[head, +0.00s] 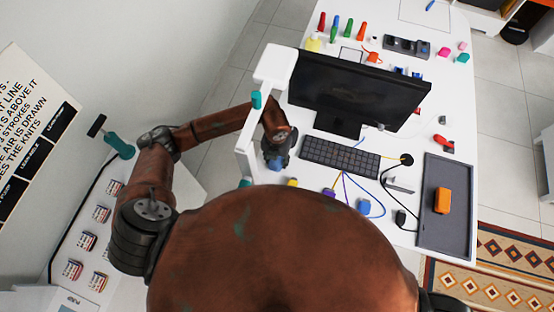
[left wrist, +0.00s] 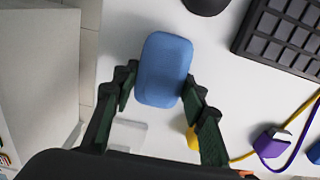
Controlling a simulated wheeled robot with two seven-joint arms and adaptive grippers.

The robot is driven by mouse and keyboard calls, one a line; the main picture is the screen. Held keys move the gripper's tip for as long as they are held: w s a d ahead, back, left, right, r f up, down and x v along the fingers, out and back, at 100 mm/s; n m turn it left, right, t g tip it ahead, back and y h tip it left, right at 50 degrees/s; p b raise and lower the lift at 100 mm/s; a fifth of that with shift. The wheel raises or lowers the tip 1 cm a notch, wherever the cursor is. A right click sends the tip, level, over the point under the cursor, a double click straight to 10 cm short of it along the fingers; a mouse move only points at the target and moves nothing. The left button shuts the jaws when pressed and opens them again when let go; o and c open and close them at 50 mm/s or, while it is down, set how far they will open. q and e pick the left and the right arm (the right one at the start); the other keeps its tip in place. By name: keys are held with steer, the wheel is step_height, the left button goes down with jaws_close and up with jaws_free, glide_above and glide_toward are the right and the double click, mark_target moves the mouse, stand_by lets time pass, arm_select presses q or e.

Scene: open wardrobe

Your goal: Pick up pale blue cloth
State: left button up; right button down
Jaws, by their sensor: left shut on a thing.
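The pale blue cloth (left wrist: 165,68) looks like a smooth, rounded blue block in the left wrist view. It lies between the two fingers of my left gripper (left wrist: 158,95), which are shut on it. In the head view the left gripper (head: 276,154) points down at the left part of the white desk, left of the keyboard. The cloth (head: 278,164) shows as a small blue patch under it. I cannot tell whether the cloth touches the desk or is lifted. My right gripper is not in view.
A black keyboard (head: 340,157) and a monitor (head: 350,90) stand right of the gripper. A purple connector (left wrist: 272,143) with cables and a yellow thing (left wrist: 192,138) lie close by. A dark tray (head: 445,205) holds an orange block (head: 442,200). The desk's left edge is near.

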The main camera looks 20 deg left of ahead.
mark_target(279, 161)
arm_select(q)
steer(key=shift+r, duration=0.1)
steer(key=shift+r, duration=0.45)
steer(key=shift+d+r+b, duration=0.3)
steer(key=shift+r+b, duration=0.1)
steer(key=shift+r, duration=0.2)
steer(key=shift+d+r+b, duration=0.3)
steer(key=shift+r+b, duration=0.05)
steer(key=shift+r, duration=0.25)
steer(key=d+b, duration=0.1)
steer(key=d, duration=0.4)
steer(key=d+b, duration=0.1)
steer(key=d, duration=0.5)
steer(key=d+b, duration=0.1)
steer(key=d, duration=0.4)
steer(key=shift+s+d+b, duration=0.3)
steer(key=shift+d+b, duration=0.05)
steer(key=shift+d, duration=0.05)
steer(key=o, duration=0.6)
steer(key=shift+c, duration=0.2)
steer(key=c, duration=0.4)
steer(key=shift+c, duration=0.2)
